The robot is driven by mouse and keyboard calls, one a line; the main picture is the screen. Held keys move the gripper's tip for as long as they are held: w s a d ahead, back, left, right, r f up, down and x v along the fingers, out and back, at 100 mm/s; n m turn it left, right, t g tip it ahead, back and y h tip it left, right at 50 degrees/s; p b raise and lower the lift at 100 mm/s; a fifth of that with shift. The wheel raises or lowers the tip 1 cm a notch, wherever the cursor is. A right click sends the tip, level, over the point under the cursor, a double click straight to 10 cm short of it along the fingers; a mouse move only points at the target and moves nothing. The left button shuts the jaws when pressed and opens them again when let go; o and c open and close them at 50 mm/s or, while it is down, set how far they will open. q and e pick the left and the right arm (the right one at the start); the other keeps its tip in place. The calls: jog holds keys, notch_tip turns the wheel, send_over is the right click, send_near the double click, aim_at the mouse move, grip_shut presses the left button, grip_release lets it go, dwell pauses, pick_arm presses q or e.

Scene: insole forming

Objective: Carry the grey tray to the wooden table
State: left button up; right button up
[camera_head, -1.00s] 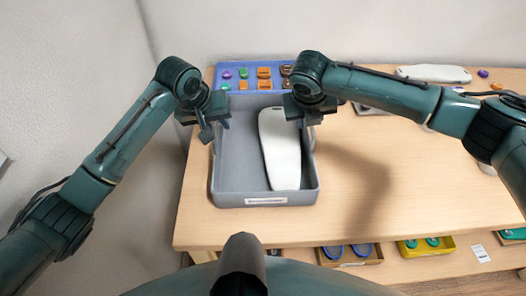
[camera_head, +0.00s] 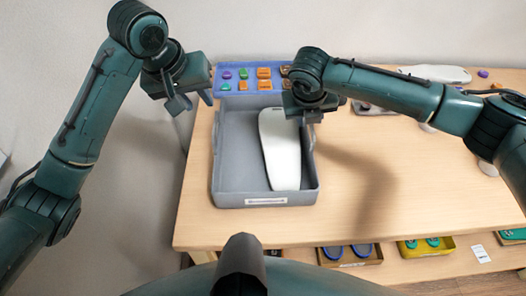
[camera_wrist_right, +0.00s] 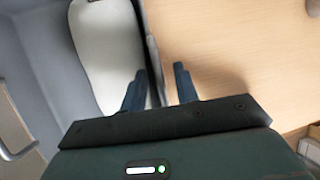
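The grey tray (camera_head: 228,190) rests on the light wooden table (camera_head: 365,215) in the head view, its labelled end toward me. A long white insole-shaped piece (camera_head: 283,155) lies inside it; it also shows in the right wrist view (camera_wrist_right: 103,45). My left gripper (camera_head: 195,101) is open and empty, above and left of the tray's far left corner, apart from it. My right gripper (camera_head: 309,119) is at the tray's right wall. In the right wrist view its fingers (camera_wrist_right: 160,88) stand apart on either side of the wall, with a gap showing.
A blue bin of small coloured parts (camera_head: 232,75) stands behind the tray. Another white piece (camera_head: 435,74) lies at the back right. The tabletop right of the tray is mostly clear. A wall is close on the left.

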jog(key=v, duration=1.1)
jog(key=shift+f, duration=0.1)
